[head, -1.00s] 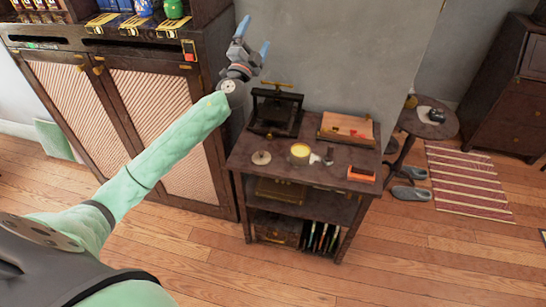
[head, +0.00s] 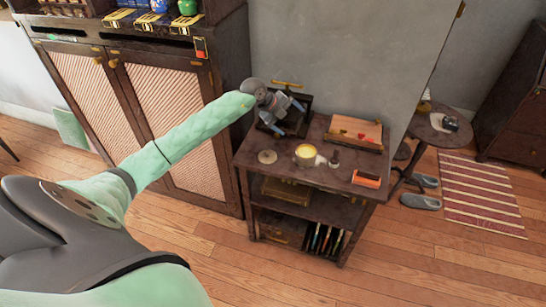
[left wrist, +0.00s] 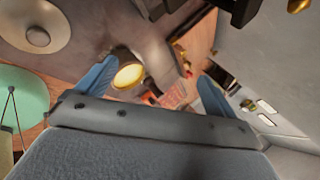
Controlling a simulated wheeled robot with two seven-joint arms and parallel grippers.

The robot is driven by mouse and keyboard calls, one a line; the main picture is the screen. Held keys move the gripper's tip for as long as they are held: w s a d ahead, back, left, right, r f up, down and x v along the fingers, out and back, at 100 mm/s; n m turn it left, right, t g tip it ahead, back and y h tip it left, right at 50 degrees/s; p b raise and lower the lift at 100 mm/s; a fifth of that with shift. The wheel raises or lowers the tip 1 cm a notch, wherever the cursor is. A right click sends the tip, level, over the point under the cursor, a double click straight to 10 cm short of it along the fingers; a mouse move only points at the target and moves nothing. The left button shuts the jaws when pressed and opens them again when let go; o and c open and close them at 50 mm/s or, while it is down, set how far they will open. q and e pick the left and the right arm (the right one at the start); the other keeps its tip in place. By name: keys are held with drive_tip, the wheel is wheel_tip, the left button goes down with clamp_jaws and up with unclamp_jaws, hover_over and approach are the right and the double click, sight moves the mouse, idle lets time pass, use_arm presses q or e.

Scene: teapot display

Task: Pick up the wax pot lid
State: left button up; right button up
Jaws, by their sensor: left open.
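The wax pot lid (head: 267,157) is a flat, pale round disc with a small knob. It lies on the left part of the dark table top, and shows at upper left in the left wrist view (left wrist: 52,22). The wax pot (head: 306,152), with yellow wax inside, stands to its right, apart from it, and also shows in the left wrist view (left wrist: 128,76). My left gripper (head: 283,117) is open and empty, with blue fingers, above the back left of the table. It is not touching the lid. My right gripper is not in view.
A dark press (head: 297,126) with a brass handle stands at the table's back left, partly behind my gripper. A wooden box (head: 356,132) is at the back right and an orange tray (head: 367,179) at the right. A tall cabinet (head: 180,95) stands left.

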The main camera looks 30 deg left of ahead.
use_arm(q)
drive_tip(key=s+a+f+n+g+y, duration=0.2)
drive_tip(key=s+a+f+g, duration=0.1)
drive_tip(key=s, duration=0.1)
drive_tip(key=n+g+y, duration=0.2)
drive_tip(key=n+g, duration=0.1)
hover_over(267, 151)
drive_tip(key=a, duration=0.1)
drive_tip(key=shift+a+f, duration=0.2)
drive_tip(key=shift+f, duration=0.7)
drive_tip(key=shift+s+a+n, duration=0.15)
drive_tip(key=shift+s+n, duration=0.15)
drive_tip(key=shift+s, duration=0.05)
drive_tip(key=shift+f+n, duration=0.25)
drive_tip(key=shift+n, duration=0.15)
drive_tip(key=shift+d+f+p, duration=0.25)
drive_tip(key=shift+f+p, duration=0.25)
drive_tip(key=shift+f, duration=0.5)
drive_tip(key=f, duration=0.1)
drive_tip(key=f+p, duration=0.1)
drive_tip(key=d+f+p, duration=0.1)
drive_tip(key=f, duration=0.1)
drive_tip(key=shift+w, duration=0.4)
drive_tip(key=shift+f+p, duration=0.4)
drive_tip(key=shift+f, duration=0.2)
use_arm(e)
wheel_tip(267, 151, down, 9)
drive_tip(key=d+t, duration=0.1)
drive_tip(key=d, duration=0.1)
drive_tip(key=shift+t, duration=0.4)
